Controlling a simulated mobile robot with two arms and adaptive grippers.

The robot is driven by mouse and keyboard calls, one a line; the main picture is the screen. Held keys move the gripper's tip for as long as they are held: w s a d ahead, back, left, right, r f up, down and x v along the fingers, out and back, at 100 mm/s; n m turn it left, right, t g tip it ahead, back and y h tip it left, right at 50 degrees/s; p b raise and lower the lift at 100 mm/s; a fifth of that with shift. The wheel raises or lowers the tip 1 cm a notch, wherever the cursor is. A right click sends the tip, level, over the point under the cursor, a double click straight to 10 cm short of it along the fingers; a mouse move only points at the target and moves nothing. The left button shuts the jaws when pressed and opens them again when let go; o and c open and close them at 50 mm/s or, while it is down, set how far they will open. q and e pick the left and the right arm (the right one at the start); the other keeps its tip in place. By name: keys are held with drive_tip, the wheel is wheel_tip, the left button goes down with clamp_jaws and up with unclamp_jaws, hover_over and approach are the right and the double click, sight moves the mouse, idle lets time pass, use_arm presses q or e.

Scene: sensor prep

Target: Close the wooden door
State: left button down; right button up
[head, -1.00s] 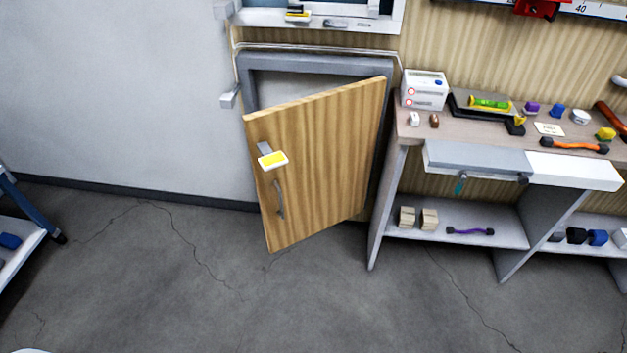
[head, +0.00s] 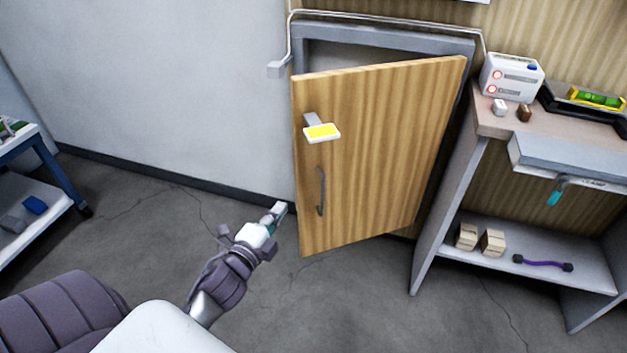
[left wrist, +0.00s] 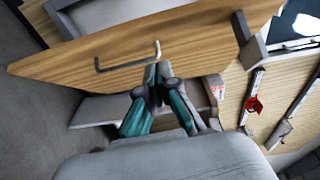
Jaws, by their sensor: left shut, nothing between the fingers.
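The wooden door (head: 385,150) stands ajar in the head view, hinged on its right side and swung out from the grey frame (head: 390,38). It carries a dark curved handle (head: 321,192) and a yellow-and-white plate (head: 322,132) near its left edge. My left gripper (head: 279,209) is shut and empty, just left of the door's lower free edge. In the left wrist view the door (left wrist: 190,45) spans the upper part, with its handle (left wrist: 128,62) close to my shut fingertips (left wrist: 158,70). I cannot tell whether they touch the door. My right gripper is not in view.
A workbench with a lower shelf (head: 590,268) stands right of the door, holding wooden blocks (head: 480,240) and a purple-handled item (head: 543,263). A blue-legged cart (head: 62,178) is at the far left. The floor before the door is clear.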

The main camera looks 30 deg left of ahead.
use_arm(q)
drive_tip(key=r, duration=0.1)
approach(302, 161)
drive_tip(key=w+d, duration=0.2)
drive_tip(key=w, duration=0.2)
drive_tip(key=shift+w+a+f+m+b, duration=0.1)
drive_tip(key=shift+w+a+m+b, duration=0.3)
drive_tip(key=shift+w+a, duration=0.65)
drive_tip(key=shift+a, duration=0.25)
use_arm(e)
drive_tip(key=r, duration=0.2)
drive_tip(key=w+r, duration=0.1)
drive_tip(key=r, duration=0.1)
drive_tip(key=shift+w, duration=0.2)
